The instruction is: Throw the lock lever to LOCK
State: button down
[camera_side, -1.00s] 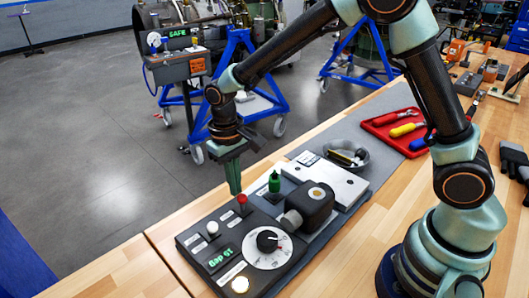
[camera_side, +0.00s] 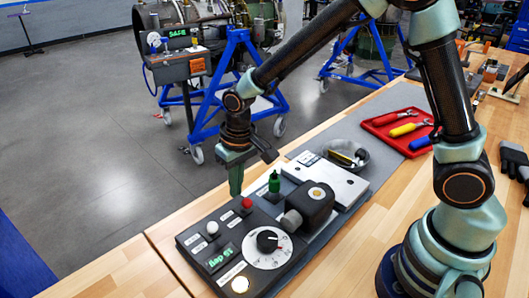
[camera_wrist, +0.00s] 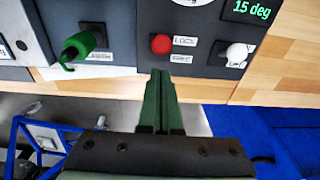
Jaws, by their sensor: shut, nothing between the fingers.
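The lock lever has a red knob (camera_side: 247,202) and stands on the dark control panel (camera_side: 191,246). In the wrist view the red knob (camera_wrist: 161,44) is beside a label (camera_wrist: 184,41) reading LOCK and a second label (camera_wrist: 181,58) too blurred to read surely. My gripper (camera_side: 236,192) is shut and empty, pointing down at the panel's far edge. In the wrist view its fingertips (camera_wrist: 160,73) are just below the red knob, with a small gap seeming to show. Whether they touch is unclear.
A red tool tray (camera_side: 385,125) lies farther back. Open floor is beyond the bench edge.

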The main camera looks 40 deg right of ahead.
jog(key=shift+w, duration=0.2)
jog(key=shift+w+r, duration=0.2)
jog(key=shift+w, duration=0.35)
notch_tip(320, 180, up, 11)
jog(key=shift+w, duration=0.25)
dwell(0.3)
jog(key=s+d+r+t, duration=0.2)
jog(key=s+d, duration=0.4)
jog(key=s+d+r+t, duration=0.2)
jog(key=s+d+r, duration=0.1)
jog(key=s+d, duration=0.3)
jog(key=shift+s+d, duration=0.3)
jog(key=shift+s, duration=0.5)
